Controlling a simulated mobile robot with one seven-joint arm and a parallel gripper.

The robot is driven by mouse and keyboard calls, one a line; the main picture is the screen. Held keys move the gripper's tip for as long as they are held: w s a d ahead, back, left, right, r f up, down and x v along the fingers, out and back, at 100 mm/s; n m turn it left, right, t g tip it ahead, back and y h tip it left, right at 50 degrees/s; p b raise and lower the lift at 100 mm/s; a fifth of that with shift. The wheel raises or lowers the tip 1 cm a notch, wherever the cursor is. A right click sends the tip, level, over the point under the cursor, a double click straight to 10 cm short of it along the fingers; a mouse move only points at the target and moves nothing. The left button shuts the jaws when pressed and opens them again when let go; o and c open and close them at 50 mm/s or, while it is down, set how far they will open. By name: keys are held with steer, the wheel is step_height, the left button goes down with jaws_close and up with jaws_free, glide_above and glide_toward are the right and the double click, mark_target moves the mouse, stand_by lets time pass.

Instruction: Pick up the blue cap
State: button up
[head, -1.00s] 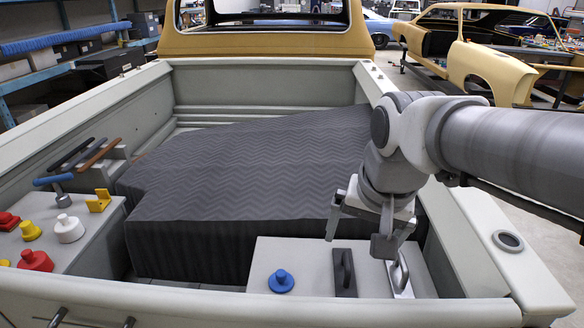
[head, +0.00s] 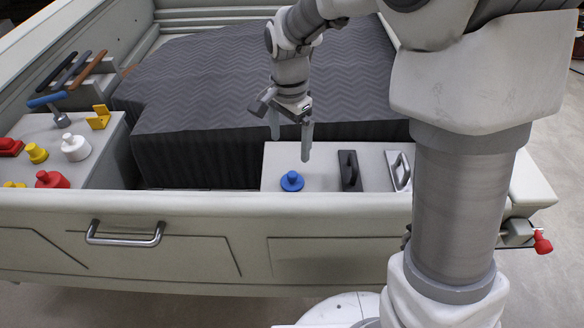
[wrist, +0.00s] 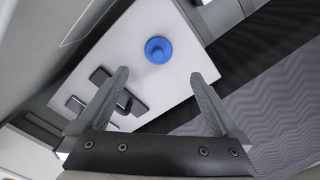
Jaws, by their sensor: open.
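The blue cap (head: 292,181) is a round disc with a small knob. It stands upright near the left front of a light grey box (head: 325,173) in the truck bed. It also shows in the wrist view (wrist: 158,50), beyond the fingertips and between their lines. My gripper (head: 290,146) is open and empty, pointing down. It hangs above the back left part of the box, near the cap and apart from it. In the wrist view my gripper (wrist: 158,82) has its two fingers spread wide with nothing between them.
A black handled tool (head: 349,170) and a silver handled tool (head: 399,170) stand right of the cap. A dark quilted blanket (head: 270,90) covers the bulk behind. The tailgate (head: 200,225) rises in front. Red, yellow and white caps sit on a left box (head: 95,160).

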mark_target(292, 174)
step_height(292, 174, down, 7)
steer(key=shift+r, duration=0.1)
steer(key=shift+d+f+p, duration=0.15)
steer(key=shift+f, duration=1.2)
steer(key=shift+d+f+p, duration=0.1)
steer(key=shift+f+p, duration=0.05)
steer(key=shift+f, duration=1.15)
steer(key=shift+c, duration=0.3)
steer(key=c, duration=1.3)
steer(key=shift+o, duration=0.2)
steer(key=shift+r, duration=0.15)
